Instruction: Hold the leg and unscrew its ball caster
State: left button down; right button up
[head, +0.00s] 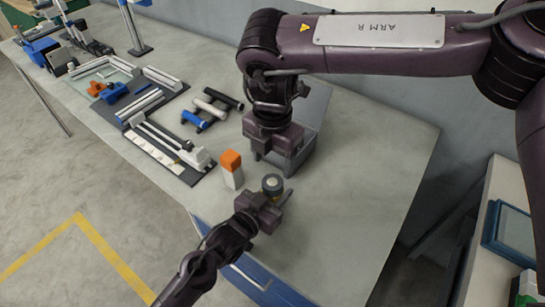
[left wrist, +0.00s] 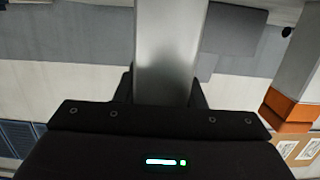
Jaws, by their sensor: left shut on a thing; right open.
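My left gripper (head: 281,197) is shut on a grey metal leg (left wrist: 168,50), which runs up between its fingers in the left wrist view. In the head view a round dark end with a pale top, seemingly the ball caster (head: 272,183), shows at the gripper, above the table. Most of the leg is hidden there. My right gripper (head: 262,152) is open and empty, pointing down above and behind the caster, apart from it. The right gripper's fingers are partly hidden by its own body.
A white block with an orange top (head: 231,168) stands close left of the left gripper. A grey open box (head: 305,138) is behind the right gripper. Dark trays with rails (head: 165,150) and several rollers (head: 212,108) lie to the left. The table's right side (head: 365,190) is clear.

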aim_at(273, 181)
notch_tip(273, 181, down, 8)
jog(key=shift+r, duration=0.1)
dwell(0.4)
jog(key=c, duration=1)
jog(key=n, duration=0.6)
jog(key=shift+n, duration=0.3)
jog(key=o, duration=1.1)
